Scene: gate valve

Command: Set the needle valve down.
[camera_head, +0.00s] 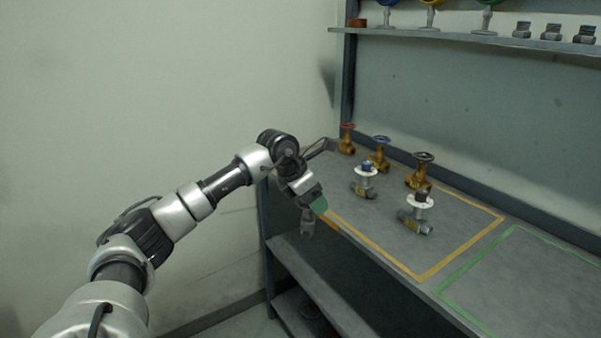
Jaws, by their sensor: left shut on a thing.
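My left gripper (315,203) is at the near left edge of the workbench, pointing down, with a green part showing at its end. It is shut on a small grey fitting, which I take to be the needle valve (308,223). The valve hangs below the jaws, in front of the bench's left edge and apart from the bench top. Its upper part is hidden by the gripper. My right gripper is not in view.
The bench top (462,210) has a yellow taped outline and a green one (530,285); the green area looks empty. Two grey valves with white collars (365,182) (415,215) stand inside the yellow outline. Brass gate valves (379,155) line the back. A shelf (470,38) is above.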

